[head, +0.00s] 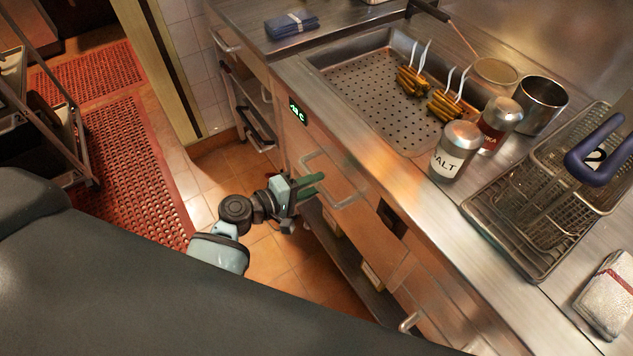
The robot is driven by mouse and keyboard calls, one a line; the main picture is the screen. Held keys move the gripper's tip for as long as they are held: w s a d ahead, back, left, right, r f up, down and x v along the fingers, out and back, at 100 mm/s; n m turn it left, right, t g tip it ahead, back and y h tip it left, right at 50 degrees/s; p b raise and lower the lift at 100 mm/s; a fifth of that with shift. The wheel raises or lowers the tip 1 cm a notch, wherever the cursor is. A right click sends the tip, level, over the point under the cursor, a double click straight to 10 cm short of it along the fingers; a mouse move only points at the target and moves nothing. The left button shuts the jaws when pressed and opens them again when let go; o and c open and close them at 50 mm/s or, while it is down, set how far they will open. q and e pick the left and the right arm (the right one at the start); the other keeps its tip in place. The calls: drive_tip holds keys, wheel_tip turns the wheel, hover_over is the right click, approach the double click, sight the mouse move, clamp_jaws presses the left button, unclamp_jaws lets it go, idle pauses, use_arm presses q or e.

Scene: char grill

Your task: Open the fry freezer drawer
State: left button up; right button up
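The freezer drawer front (352,163) is in the steel counter's face, below a small lit green display (298,112). It looks closed and flush with the counter. A curved metal bar handle (347,202) stands out from it. My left gripper (320,182) reaches in from the lower left, with its green fingers pointing right at the handle. The two fingers look slightly apart, with nothing seen between them. The fingertips are very near the handle; whether they touch it I cannot tell. My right gripper is not in view.
A lower shelf (345,260) lies under the drawer. Tiled floor is clear left of the gripper.

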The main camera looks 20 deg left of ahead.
use_arm(q)
drive_tip(key=shift+w+d+f, duration=0.15)
drive_tip(key=shift+w+d, duration=0.3)
drive_tip(key=shift+w, duration=0.1)
clamp_jaws()
